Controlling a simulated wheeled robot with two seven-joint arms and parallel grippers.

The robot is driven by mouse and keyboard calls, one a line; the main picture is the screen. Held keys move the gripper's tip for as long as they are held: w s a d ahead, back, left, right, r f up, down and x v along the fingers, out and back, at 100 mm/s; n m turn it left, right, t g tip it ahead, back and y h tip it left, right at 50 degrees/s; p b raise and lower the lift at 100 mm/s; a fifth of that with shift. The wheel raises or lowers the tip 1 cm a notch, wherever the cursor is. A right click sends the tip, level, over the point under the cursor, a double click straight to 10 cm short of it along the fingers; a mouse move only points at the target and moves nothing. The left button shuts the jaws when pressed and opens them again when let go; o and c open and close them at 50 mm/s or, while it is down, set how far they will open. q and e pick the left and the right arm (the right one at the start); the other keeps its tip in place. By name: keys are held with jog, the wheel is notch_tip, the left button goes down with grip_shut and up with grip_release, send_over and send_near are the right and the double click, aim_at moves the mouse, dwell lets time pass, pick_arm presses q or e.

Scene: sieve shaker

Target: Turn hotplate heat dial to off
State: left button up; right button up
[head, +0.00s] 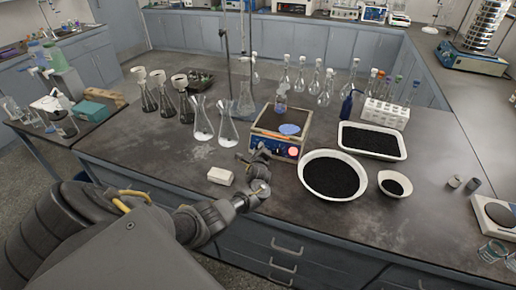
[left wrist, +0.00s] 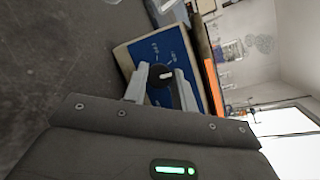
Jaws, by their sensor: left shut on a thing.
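The hotplate (head: 265,144) stands on the bench near its front edge, with a blue front panel, a dark top and a lit red spot at the right of the panel. In the left wrist view the blue panel (left wrist: 148,56) appears turned on its side, with white marks around a black dial (left wrist: 166,75). My left gripper (left wrist: 161,87) has its two fingers on either side of the dial and is shut on it. In the head view my left gripper (head: 257,158) is at the left part of the panel and hides the dial. My right gripper is not in view.
A flask (head: 281,103) is at the hotplate's back. A round white bowl of black grains (head: 333,197) stands close right of the hotplate. A small white block (head: 220,176) lies left of my left gripper. Conical flasks (head: 203,128) stand behind it on the left.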

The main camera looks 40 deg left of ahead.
pick_arm(q)
jog(key=n, duration=0.1)
jog(key=n+g+p, duration=0.1)
jog(key=n, duration=0.1)
jog(key=n+p, duration=0.1)
jog(key=shift+r+n+g, duration=0.25)
jog(key=shift+n+g, duration=0.05)
jog(key=shift+n, duration=0.1)
jog(key=n+g+h+p, duration=0.1)
jog(key=n+p, duration=0.1)
jog(key=n, duration=0.2)
jog(key=shift+g, duration=0.3)
jog(key=n+h+p, duration=0.1)
jog(key=n, duration=0.2)
jog(key=shift+g+h, duration=0.3)
jog(key=shift+a+n+h+p, duration=0.1)
jog(key=shift+n+h+p, duration=0.5)
jog(key=shift+n, duration=0.9)
jog(key=o, duration=1)
